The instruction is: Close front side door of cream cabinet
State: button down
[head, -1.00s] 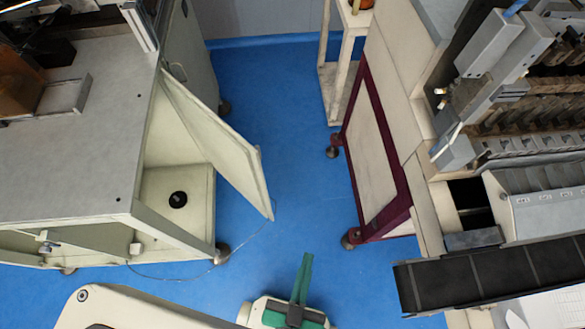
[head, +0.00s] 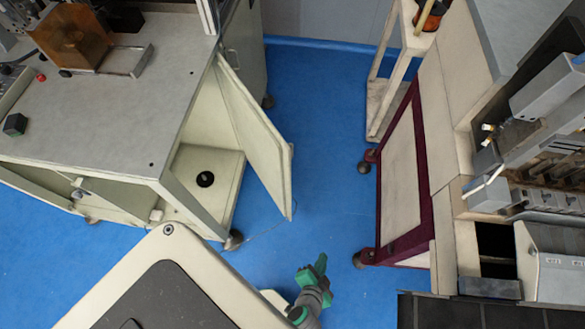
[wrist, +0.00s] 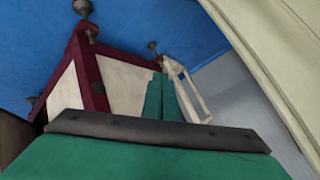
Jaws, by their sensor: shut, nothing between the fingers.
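The cream cabinet (head: 110,110) stands at the left in the head view, with a grey top. Its side door (head: 255,135) is swung open toward the blue aisle, and the pale inside with a round black spot shows. My green gripper (head: 318,268) is shut and empty, below and to the right of the door's free lower corner, apart from it. In the wrist view my shut green fingers (wrist: 160,98) point at the maroon-framed machine. A cream panel edge (wrist: 270,75) runs along the right of that view; I cannot tell for sure that it is the door.
A machine base with a maroon frame (head: 422,225) stands on the right. A cream stand (head: 390,80) is behind it. Blue floor (head: 325,160) is free between cabinet and machine. A black slatted surface (head: 450,312) is at the lower right.

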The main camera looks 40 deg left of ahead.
jog(key=w+a+f+g+y, duration=0.3)
jog(key=w+a+y, duration=0.4)
jog(key=w+a, duration=0.3)
jog(key=w+a+r+n+g+y, duration=0.2)
jog(key=w+r+g+y, duration=0.15)
jog(key=r, duration=0.35)
jog(key=w+a+r+n+g+y, duration=0.2)
jog(key=w+a+r+y, duration=0.1)
jog(key=w+r+y, duration=0.3)
jog(key=s+a+r+h, duration=0.1)
jog(key=s+a, duration=0.3)
jog(key=a, duration=0.7)
jog(key=shift+s+r, duration=0.15)
jog(key=shift+s+h, duration=0.1)
jog(key=shift+h, duration=0.15)
